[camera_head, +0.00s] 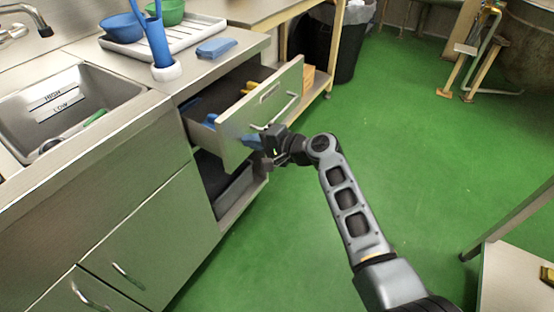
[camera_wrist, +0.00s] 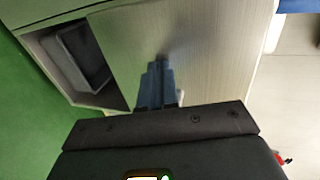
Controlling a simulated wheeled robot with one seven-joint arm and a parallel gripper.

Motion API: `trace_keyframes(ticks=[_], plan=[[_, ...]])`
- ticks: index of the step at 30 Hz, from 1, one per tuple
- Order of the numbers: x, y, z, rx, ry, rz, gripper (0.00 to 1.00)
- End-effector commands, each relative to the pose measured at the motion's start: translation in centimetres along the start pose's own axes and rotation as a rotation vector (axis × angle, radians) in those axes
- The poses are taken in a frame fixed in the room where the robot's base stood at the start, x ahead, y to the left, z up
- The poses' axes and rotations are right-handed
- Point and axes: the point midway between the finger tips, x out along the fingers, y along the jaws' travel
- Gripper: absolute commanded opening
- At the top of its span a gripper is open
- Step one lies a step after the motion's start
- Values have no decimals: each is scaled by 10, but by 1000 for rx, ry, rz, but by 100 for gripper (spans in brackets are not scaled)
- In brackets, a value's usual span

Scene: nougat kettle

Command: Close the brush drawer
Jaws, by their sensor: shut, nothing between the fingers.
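The brush drawer (camera_head: 283,93) stands pulled out of the steel counter, with a bar handle on its front. Blue and yellow-handled brushes (camera_head: 246,88) show inside it. My gripper (camera_head: 268,145) is at the drawer's front panel, near its lower near corner and below the handle. In the wrist view the shut, empty fingers (camera_wrist: 160,66) point at the plain drawer front (camera_wrist: 205,45). Their tips are at or very close to the panel; I cannot tell whether they touch.
Below the drawer an open compartment holds a grey bin (camera_head: 234,190), also in the wrist view (camera_wrist: 80,55). A sink (camera_head: 75,100) is at left. A black waste bin (camera_head: 340,45) stands behind.

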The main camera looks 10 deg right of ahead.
Motion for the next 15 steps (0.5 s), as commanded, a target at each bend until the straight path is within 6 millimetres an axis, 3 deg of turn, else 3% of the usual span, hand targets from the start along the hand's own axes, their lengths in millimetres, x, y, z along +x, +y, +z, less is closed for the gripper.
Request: trace_keyframes(ticks=[1,6,15], plan=[[18,1,0,-4,-2,-2,0],[61,-12,0,-2,-2,-2,0],[117,-32,0,-1,-1,-1,0]])
